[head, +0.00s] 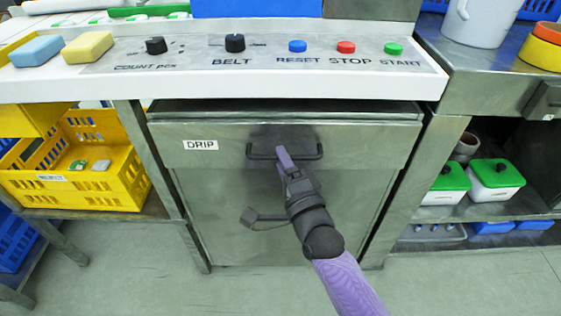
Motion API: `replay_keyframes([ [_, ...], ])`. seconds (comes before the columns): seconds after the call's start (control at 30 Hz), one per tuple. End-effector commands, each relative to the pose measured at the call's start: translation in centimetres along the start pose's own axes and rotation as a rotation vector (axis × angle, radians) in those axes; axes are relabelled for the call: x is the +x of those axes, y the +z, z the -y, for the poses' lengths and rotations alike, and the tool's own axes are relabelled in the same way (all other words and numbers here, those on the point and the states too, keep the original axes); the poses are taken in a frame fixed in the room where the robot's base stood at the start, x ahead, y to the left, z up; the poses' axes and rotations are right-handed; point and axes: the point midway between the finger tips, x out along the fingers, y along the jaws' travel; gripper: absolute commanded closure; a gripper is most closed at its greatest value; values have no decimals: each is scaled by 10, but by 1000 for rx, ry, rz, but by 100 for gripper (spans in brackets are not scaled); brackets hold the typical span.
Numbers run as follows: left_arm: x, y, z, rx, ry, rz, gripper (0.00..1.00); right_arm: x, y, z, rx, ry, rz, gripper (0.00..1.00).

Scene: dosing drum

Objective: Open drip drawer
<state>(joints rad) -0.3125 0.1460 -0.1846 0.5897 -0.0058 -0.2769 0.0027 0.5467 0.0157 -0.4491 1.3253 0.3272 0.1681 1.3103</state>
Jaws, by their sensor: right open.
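The drip drawer (350,147) is a grey metal front labelled DRIP, under the white control panel. Its top edge shows as a narrow dark strip beneath the panel; I cannot tell how far out the drawer stands. Its dark bar handle (262,154) runs across the middle of the front. My right gripper (283,153) is open, with its purple fingertip at the handle and covering part of it. I cannot tell whether it touches the handle. My left gripper is not in view.
The control panel (290,86) with knobs and coloured buttons overhangs the drawer. A yellow crate (75,190) stands on the left shelf, and green-lidded boxes (495,178) on the right shelf. The floor in front is clear.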

Motion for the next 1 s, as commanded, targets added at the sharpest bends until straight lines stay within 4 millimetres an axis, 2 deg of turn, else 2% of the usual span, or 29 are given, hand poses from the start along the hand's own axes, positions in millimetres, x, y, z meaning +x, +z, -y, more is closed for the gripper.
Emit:
replay_keyframes([
  [0.03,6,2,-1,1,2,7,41,6,0,-4,1,2,0,47],
  [0.17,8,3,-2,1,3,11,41,15,0,-2,-1,2,0,47],
  [0.4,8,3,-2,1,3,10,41,16,0,0,-2,2,1,47],
  [0.43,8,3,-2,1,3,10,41,16,0,0,-2,2,1,49],
  [0.47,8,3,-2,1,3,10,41,16,0,0,-2,2,1,56],
  [0.67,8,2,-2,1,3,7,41,16,0,0,-2,2,0,98],
  [1.0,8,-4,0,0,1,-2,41,16,0,0,-2,3,0,100],
])
